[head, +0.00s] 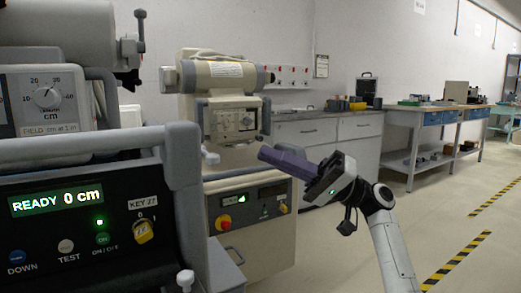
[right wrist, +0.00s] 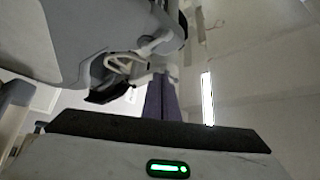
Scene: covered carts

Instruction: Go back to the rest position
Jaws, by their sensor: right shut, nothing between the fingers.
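My right gripper (head: 264,153) reaches in from the lower right in the head view, its purple fingers pointing left. The fingers are together with nothing between them. They show in front of the second cart (head: 262,230), and I cannot tell the exact gap to it. In the right wrist view the purple fingers (right wrist: 161,98) stand side by side, with pale machine parts (right wrist: 100,35) beyond them. My left gripper is not in the head view.
A near cart's control panel (head: 85,225) fills the lower left, reading "READY 0 cm", with a yellow key switch (head: 144,231). Grey cabinets (head: 345,145) and a workbench (head: 420,118) stand behind. Floor at the right is clear, with yellow-black tape (head: 455,262).

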